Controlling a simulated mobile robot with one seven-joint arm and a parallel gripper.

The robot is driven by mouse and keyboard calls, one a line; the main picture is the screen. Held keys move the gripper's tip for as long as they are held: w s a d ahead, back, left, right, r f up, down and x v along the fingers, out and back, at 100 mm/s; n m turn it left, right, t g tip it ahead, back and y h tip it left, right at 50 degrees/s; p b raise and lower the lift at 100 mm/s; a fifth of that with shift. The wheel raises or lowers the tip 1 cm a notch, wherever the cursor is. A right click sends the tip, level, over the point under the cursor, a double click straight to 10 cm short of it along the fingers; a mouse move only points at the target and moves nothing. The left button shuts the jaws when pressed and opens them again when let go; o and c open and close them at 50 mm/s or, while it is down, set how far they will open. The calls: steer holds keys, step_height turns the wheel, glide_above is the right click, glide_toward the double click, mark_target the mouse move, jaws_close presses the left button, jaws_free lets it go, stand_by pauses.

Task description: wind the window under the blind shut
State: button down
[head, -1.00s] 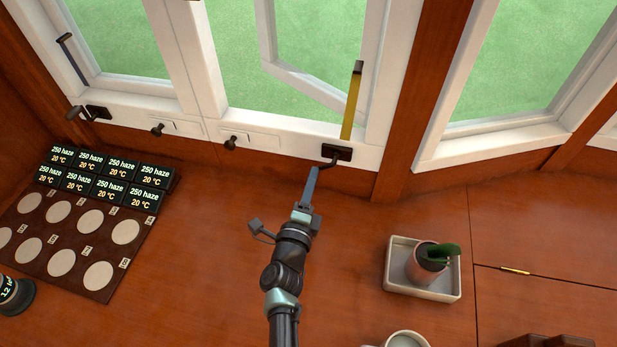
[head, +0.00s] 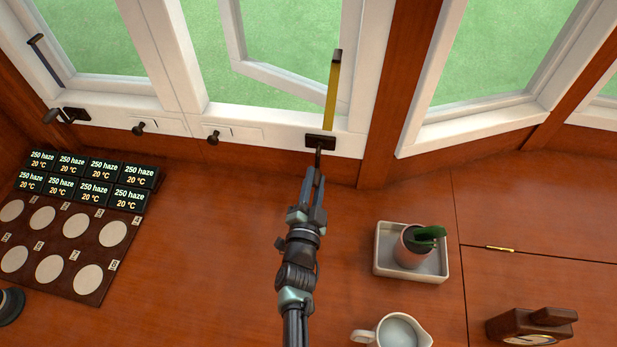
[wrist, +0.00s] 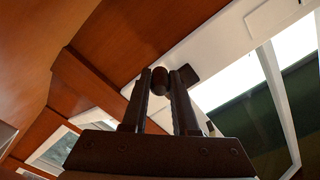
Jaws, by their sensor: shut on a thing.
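The middle window's sash (head: 285,82) stands ajar, swung outward from its white frame (head: 260,112). A black crank mount (head: 320,141) sits on the sill at its right, below a yellow strip with a dark top (head: 332,90). The crank arm points down from the mount toward me. My gripper (head: 316,174) is shut on the crank's end. In the wrist view the dark crank knob (wrist: 160,80) sits between the fingertips (wrist: 165,76), with the dark mount (wrist: 187,75) just behind. I cannot make out a blind in the head view.
A second crank (head: 62,115) is at the left window with a blue strip (head: 46,60). Two small knobs (head: 138,129) (head: 213,137) are on the sill. A potted plant in a tray (head: 412,250) and a white jug (head: 392,332) stand at right. Labelled display blocks (head: 90,180) lie left.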

steer(key=s+d+r+n+p, duration=0.1)
steer(key=d+r+n+p, duration=0.2)
steer(key=n, duration=0.6)
steer(key=d+r+n+p, duration=0.2)
steer(key=n+p, duration=0.2)
steer(key=n, duration=0.5)
steer(key=shift+w+a+r+n+p, duration=0.2)
steer(key=shift+a+r+n+p, duration=0.8)
steer(key=shift+n, duration=2)
steer(key=shift+w+a+r+n+p, duration=0.15)
steer(key=shift+a+r+n+p, duration=0.8)
steer(key=shift+n, duration=2.05)
steer(key=shift+w+a+r+n+p, duration=0.2)
steer(key=shift+a+r+n+p, duration=0.4)
steer(key=shift+n+p, duration=1.6)
steer(key=shift+n+b, duration=0.85)
steer(key=shift+n, duration=0.05)
steer(key=c, duration=0.7)
jaws_free()
